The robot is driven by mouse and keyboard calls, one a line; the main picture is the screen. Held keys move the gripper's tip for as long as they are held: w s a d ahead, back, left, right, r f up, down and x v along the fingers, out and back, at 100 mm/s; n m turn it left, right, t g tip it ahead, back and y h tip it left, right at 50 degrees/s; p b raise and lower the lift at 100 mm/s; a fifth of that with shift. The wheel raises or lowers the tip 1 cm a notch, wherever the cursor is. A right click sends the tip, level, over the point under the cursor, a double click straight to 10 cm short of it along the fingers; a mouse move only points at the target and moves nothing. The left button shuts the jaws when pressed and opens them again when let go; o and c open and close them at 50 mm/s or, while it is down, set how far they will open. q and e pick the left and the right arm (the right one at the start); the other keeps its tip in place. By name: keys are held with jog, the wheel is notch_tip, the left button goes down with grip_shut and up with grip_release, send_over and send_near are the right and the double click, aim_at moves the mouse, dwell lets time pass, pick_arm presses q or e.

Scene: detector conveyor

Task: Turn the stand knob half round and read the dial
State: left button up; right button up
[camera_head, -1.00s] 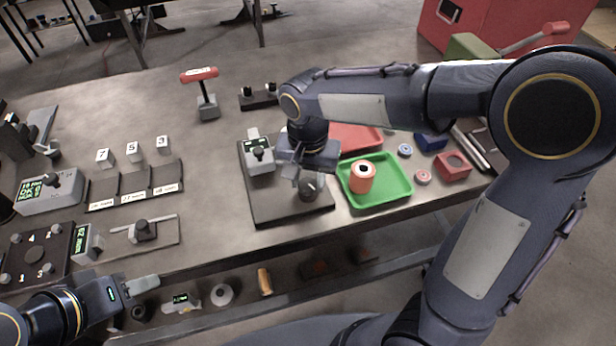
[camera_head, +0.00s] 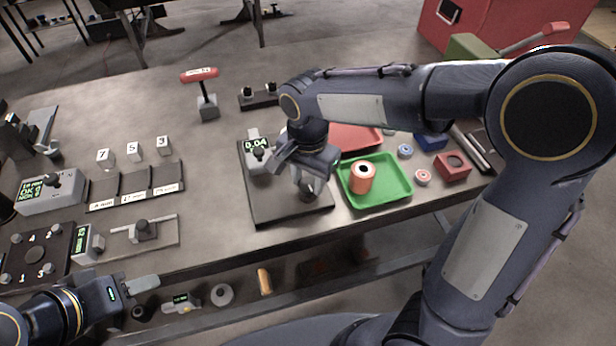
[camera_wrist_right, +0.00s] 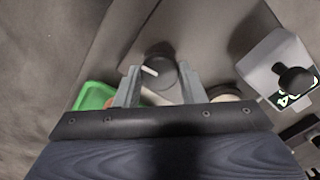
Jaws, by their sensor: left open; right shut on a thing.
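The stand (camera_head: 268,213) is a dark plate on the bench with a grey gauge block (camera_head: 257,160). Its lit green dial (camera_head: 256,144) appears to read 0.04 in the head view. It also shows in the right wrist view (camera_wrist_right: 292,97), partly covered by a black knob. The stand knob (camera_wrist_right: 158,70), dark and round with a white mark, sits between the fingers of my right gripper (camera_wrist_right: 160,82). In the head view my right gripper (camera_head: 306,184) largely hides it and is shut on it. My left gripper (camera_head: 142,288) is open and empty at the bench's front left edge.
A green tray (camera_head: 392,204) holding an orange cylinder (camera_head: 362,178) stands right of the stand, close to my right gripper. A red-handled tool (camera_head: 199,75) stands behind. Bare bench lies between slots and stand.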

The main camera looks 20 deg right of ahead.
aim_at(308, 184)
jog(key=o, duration=1)
jog(key=shift+r, duration=0.1)
notch_tip(308, 184, up, 8)
jog(key=shift+f, duration=0.15)
jog(key=shift+s+d+f+n+t+y, duration=0.8)
jog(key=shift+s+d+n, duration=0.6)
jog(key=shift+s, duration=1.35)
jog(key=shift+s+d+f+n+t+y, duration=0.45)
jog(key=shift+s+d+n+t, duration=0.95)
jog(key=shift+s, duration=1.4)
jog(key=shift+s+d+f+n+t+y, duration=0.65)
jog(key=shift+s+d+n, duration=0.45)
jog(key=shift+s+d, duration=1.15)
